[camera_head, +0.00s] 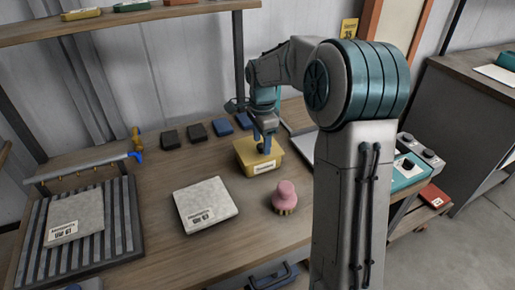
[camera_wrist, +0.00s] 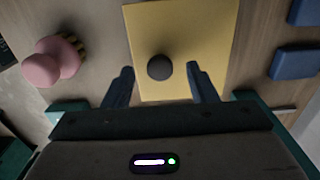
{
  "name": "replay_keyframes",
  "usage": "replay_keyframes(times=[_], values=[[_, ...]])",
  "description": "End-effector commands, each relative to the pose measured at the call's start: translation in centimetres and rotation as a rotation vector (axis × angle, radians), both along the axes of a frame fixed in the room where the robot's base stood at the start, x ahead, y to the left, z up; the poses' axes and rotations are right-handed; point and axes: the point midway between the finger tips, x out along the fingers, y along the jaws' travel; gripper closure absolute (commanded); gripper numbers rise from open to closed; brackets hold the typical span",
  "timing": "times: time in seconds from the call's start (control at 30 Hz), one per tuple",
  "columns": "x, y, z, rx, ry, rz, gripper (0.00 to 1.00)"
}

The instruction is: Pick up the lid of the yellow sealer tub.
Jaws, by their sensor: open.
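The yellow sealer tub (camera_head: 262,166) stands on the wooden workbench, with a white label on its front. Its flat yellow lid (camera_wrist: 195,30) fills the middle of the wrist view and has a round dark knob (camera_wrist: 160,67) on top. My gripper (camera_wrist: 160,75) is open above the lid, with one finger on either side of the knob and a gap to each. In the head view my gripper (camera_head: 265,148) reaches down over the tub and hides part of the lid and its knob. I cannot tell whether the fingertips touch the lid.
A pink-handled brush (camera_head: 285,195) stands right of and in front of the tub. A pale labelled panel (camera_head: 205,203) lies to its left. Several dark and blue blocks (camera_head: 197,132) line the bench's back. A slatted rack (camera_head: 120,215) with another panel sits at left.

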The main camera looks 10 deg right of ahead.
Motion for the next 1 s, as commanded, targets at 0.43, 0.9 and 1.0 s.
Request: replay_keyframes(times=[0.43,0.9,1.0], values=[[0.0,0.1,-1.2,0.0,-0.001,0.0,0.73],[0.0,0.1,-0.5,0.0,-0.003,0.001,0.97],[0.1,0.1,0.9,0.0,-0.005,0.002,0.97]])
